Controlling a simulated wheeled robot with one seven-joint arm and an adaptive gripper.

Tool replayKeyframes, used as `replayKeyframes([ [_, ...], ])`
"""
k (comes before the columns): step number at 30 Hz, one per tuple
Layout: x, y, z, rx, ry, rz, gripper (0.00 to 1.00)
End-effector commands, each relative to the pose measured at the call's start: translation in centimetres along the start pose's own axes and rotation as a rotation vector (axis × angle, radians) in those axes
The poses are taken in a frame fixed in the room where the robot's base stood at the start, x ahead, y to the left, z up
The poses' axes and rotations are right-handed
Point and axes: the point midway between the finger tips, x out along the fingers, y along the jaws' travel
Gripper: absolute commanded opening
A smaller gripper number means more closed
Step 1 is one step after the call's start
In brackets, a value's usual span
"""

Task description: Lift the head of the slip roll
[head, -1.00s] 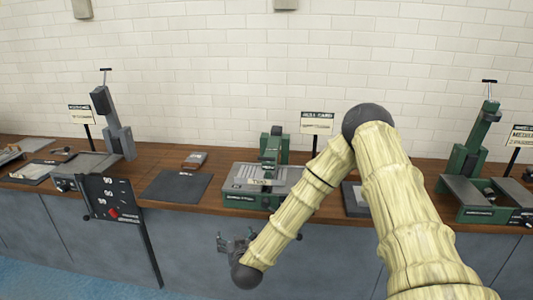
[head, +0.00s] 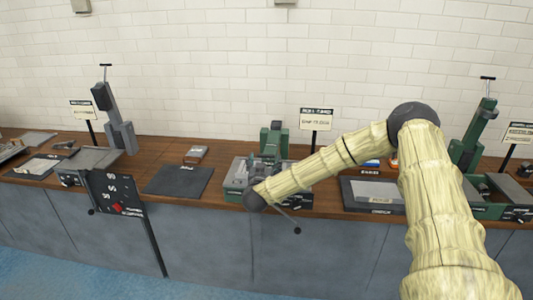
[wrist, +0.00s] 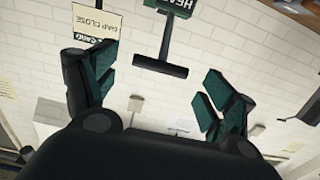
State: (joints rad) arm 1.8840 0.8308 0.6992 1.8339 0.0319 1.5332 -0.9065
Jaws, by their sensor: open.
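The slip roll appears to be the green machine (head: 232,186) with a grey bed at the middle of the bench. Its green upright (head: 274,138) rises at the back. My forearm and wrist cover much of its front. In the wrist view, a green block marked "HEA…" (wrist: 180,8) carries a black T-shaped bar (wrist: 160,68). My gripper (wrist: 162,66) is open, with a green-padded finger to each side of the bar in the picture. The bar touches neither finger in view; its depth is unclear.
A sign (head: 316,119) stands behind the machine; one reading "GAP CLOSE" (wrist: 95,22) shows in the wrist view. A black-knobbed lever (head: 297,230) hangs at the front. Grey machine (head: 120,137) is left, green machine (head: 484,130) right. A dark mat (head: 178,181) lies left.

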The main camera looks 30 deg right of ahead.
Motion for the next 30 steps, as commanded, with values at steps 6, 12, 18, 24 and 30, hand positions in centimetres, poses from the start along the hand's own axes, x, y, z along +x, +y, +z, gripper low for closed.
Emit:
replayKeyframes([
  [6,3.1,0.1,-0.1,-0.001,-0.001,0.002,0.84],
  [12,4.5,0.0,0.0,0.000,-0.001,-0.001,0.84],
  [18,4.8,0.0,0.1,-0.001,-0.001,-0.001,0.84],
  [24,4.8,0.0,0.1,0.000,-0.001,-0.001,0.75],
  [30,4.8,0.0,0.0,0.000,-0.001,-0.001,0.38],
])
